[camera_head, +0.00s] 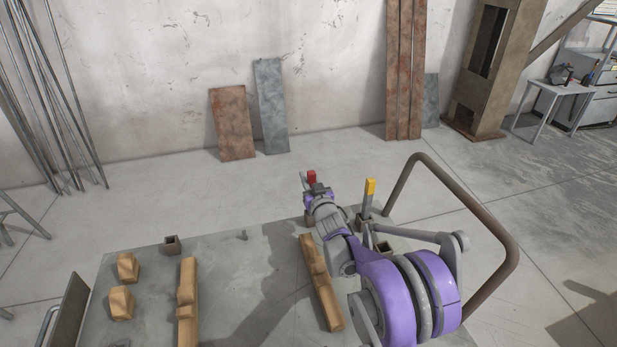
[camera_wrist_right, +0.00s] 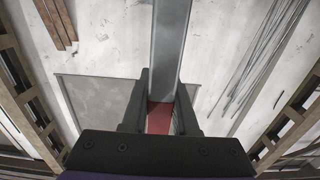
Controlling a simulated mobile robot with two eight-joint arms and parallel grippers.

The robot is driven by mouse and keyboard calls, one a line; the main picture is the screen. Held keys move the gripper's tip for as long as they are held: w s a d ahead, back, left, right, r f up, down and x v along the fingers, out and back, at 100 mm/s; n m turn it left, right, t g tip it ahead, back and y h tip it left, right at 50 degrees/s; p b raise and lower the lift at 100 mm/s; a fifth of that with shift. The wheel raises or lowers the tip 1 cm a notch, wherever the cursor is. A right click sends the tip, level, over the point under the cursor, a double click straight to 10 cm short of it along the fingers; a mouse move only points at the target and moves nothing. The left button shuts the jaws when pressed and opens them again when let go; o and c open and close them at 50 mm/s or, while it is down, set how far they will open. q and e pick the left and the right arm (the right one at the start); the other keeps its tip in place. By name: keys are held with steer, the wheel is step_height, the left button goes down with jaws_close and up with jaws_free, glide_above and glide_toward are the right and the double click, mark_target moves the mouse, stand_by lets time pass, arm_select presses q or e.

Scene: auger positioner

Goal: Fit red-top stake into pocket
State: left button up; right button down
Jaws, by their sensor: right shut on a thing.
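The red-top stake shows in the head view by its red top (camera_head: 311,176), just beyond my right gripper (camera_head: 317,188). In the right wrist view the gripper (camera_wrist_right: 160,100) is shut on the stake's red part (camera_wrist_right: 159,118), and its grey shaft (camera_wrist_right: 171,45) runs away between the fingers. In the head view, one small square pocket (camera_head: 309,219) is partly hidden beside the gripper, below the red top. Whether the stake's lower end is in it, I cannot tell. Another pocket (camera_head: 171,245) at the left is empty. My left gripper is not in view.
A yellow-top stake (camera_head: 369,194) stands upright just right of my gripper, with a square pocket (camera_head: 385,247) near it. A bent brown rail (camera_head: 462,188) rises at the right. Wooden beams (camera_head: 187,305) and blocks (camera_head: 127,267) lie on the grey deck (camera_head: 225,285).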

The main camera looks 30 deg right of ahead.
steer(key=shift+f+b, duration=0.35)
steer(key=shift+f, duration=0.25)
steer(key=c, duration=0.6)
jaws_free()
steer(key=v, duration=1)
steer(key=shift+s, duration=0.4)
